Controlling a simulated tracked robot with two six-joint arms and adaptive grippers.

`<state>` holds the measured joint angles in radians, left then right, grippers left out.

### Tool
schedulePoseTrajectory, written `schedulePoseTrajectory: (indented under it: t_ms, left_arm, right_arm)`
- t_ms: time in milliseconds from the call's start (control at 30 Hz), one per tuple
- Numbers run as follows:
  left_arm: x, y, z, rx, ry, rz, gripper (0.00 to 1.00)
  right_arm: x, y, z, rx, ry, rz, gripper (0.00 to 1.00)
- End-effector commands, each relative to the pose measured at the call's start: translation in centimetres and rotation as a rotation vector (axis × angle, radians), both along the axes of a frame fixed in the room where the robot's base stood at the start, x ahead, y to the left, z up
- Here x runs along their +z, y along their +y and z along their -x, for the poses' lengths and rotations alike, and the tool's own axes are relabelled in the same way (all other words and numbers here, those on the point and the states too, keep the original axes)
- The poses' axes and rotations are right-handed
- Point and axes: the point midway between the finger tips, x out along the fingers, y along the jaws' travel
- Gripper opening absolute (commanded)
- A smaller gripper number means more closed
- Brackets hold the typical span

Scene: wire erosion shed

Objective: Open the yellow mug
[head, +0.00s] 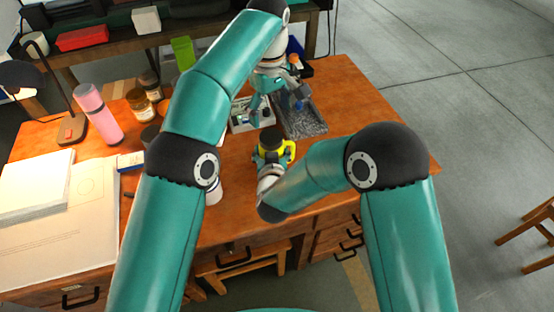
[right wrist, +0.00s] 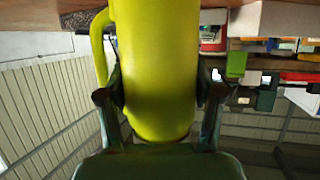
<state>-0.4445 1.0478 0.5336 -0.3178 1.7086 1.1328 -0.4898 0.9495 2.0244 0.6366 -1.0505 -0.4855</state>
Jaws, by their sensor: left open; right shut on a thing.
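The yellow mug (head: 262,155) stands near the front middle of the wooden desk, with a dark round top and its handle to the right. In the right wrist view the yellow mug (right wrist: 155,60) fills the middle, its handle at the left. My right gripper (right wrist: 158,96) is shut on the mug's body, one finger on each side. In the head view my right wrist partly covers the mug. My left gripper (head: 278,100) is open and empty, behind the mug and above the trays. The mug's top is outside the right wrist view.
A grey tray (head: 308,128) and a pale box (head: 238,124) lie behind the mug. Jars (head: 140,105), a pink bottle (head: 98,114), a lamp (head: 62,105) and papers (head: 60,225) fill the left side. The desk's right side (head: 385,125) is clear.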

Motion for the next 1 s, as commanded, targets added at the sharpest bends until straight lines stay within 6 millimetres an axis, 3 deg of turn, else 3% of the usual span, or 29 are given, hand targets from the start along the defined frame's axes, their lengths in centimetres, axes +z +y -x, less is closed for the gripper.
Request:
schedulePoseTrajectory:
  t_ms: [100,267,467,1000]
  left_arm:
    - [-0.01,-0.01,0.0,-0.001,0.0,0.0,0.82]
    - [-0.01,-0.01,0.0,-0.04,0.0,0.0,0.82]
    - [-0.01,-0.01,0.0,-0.263,0.0,0.0,0.82]
    - [0.0,-0.01,0.0,-1.415,0.0,0.001,0.82]
  right_arm:
    - [0.01,-0.01,0.0,0.0,0.0,0.0,0.0]
    - [0.0,-0.01,0.01,0.0,0.0,0.0,0.0]
    - [0.0,-0.01,0.01,0.0,0.0,0.0,0.0]
    - [0.0,0.0,0.02,0.0,0.0,0.0,0.0]
